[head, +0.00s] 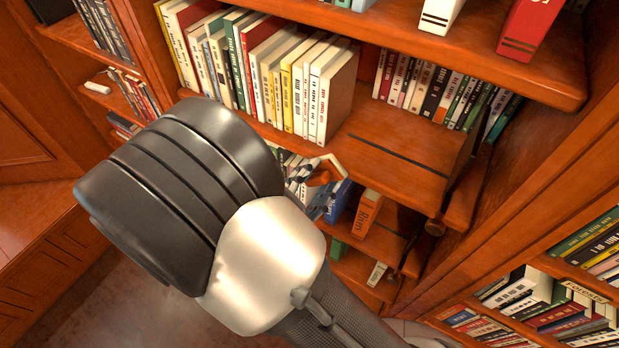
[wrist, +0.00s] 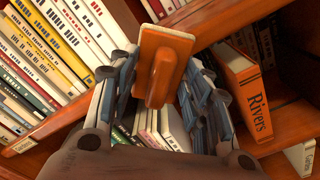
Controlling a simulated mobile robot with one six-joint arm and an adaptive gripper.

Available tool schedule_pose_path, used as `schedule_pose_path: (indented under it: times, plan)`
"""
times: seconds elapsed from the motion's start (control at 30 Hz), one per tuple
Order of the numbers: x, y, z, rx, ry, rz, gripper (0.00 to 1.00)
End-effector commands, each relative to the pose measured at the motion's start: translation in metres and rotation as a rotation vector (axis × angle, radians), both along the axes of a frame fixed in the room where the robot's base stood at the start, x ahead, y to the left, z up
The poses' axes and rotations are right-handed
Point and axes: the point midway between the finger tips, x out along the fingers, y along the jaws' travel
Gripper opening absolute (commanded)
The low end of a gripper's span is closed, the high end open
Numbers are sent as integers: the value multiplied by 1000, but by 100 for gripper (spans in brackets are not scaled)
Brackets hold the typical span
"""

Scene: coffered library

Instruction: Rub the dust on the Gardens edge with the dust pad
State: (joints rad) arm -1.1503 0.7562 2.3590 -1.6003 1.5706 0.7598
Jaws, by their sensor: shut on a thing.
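The dust pad has an orange handle (wrist: 160,65) and a pale pad side (wrist: 164,31). My gripper (wrist: 160,88) is shut on the handle, with a finger on each side. In the head view my gripper (head: 318,186) and the dust pad (head: 322,164) are partly hidden behind my arm. The pad is in front of the bookcase, by the shelf below the long row of pale books. I cannot tell whether it touches the shelf edge. A white block (wrist: 301,156) at lower right has small lettering that I cannot read surely. I cannot make out any dust.
An orange block marked Rivers (wrist: 247,93) stands right of my gripper; it also shows in the head view (head: 366,213). Pale books (head: 300,85) fill the shelf at left, with bare shelf (head: 395,150) beside them. A Forestry label (head: 586,291) is at far right.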

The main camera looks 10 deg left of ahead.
Motion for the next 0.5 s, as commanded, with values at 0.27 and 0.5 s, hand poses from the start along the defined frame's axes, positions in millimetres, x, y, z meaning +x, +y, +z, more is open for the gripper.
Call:
schedule_pose_path:
  times: [0.27, 0.5]
  plan:
    - [7, 8, 0, 2, -1, 0, 26]
    - [17, 27, -1, 3, -1, 0, 26]
